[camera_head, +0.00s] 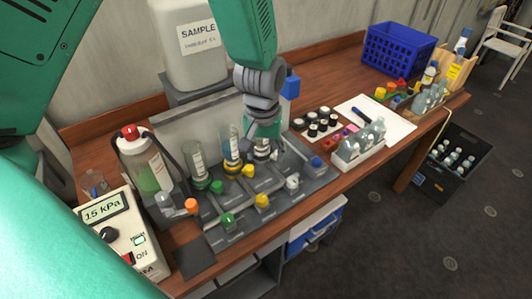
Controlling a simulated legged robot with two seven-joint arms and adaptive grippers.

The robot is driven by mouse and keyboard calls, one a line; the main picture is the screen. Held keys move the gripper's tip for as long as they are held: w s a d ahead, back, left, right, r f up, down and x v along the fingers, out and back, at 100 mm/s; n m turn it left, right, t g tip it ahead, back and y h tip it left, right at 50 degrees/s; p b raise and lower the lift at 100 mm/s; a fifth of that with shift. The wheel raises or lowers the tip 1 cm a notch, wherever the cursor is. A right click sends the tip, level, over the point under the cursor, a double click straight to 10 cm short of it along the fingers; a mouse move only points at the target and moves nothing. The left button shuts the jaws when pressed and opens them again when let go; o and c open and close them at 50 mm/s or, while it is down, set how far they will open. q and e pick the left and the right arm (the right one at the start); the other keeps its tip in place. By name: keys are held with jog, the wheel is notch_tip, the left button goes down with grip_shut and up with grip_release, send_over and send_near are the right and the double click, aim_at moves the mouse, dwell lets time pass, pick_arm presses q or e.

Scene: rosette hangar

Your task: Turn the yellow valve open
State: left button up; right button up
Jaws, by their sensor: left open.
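A grey bench unit (228,212) on the wooden bench carries small coloured valve knobs. One yellow knob (262,200) sits at its front edge, and another yellow piece (248,170) sits just behind it. A green knob (228,219) is to the left and a white knob (292,182) to the right. My left gripper (262,148) is open and points down over the back of the unit, above and behind the yellow knobs and apart from the front one. Its fingers partly hide a clear tube there. My right gripper is out of view.
A white SAMPLE container (190,50) stands behind the unit. A bottle with a red cap (142,165) and a 15 kPa meter (118,230) are at left. Black-capped vials (318,124), a white bottle tray (358,148) and a blue crate (397,50) are at right.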

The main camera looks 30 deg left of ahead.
pick_arm(q)
notch_tip(320, 180, up, 12)
jog(key=shift+s, duration=0.3)
dwell(0.3)
jog(key=shift+f, duration=0.15)
dwell(0.4)
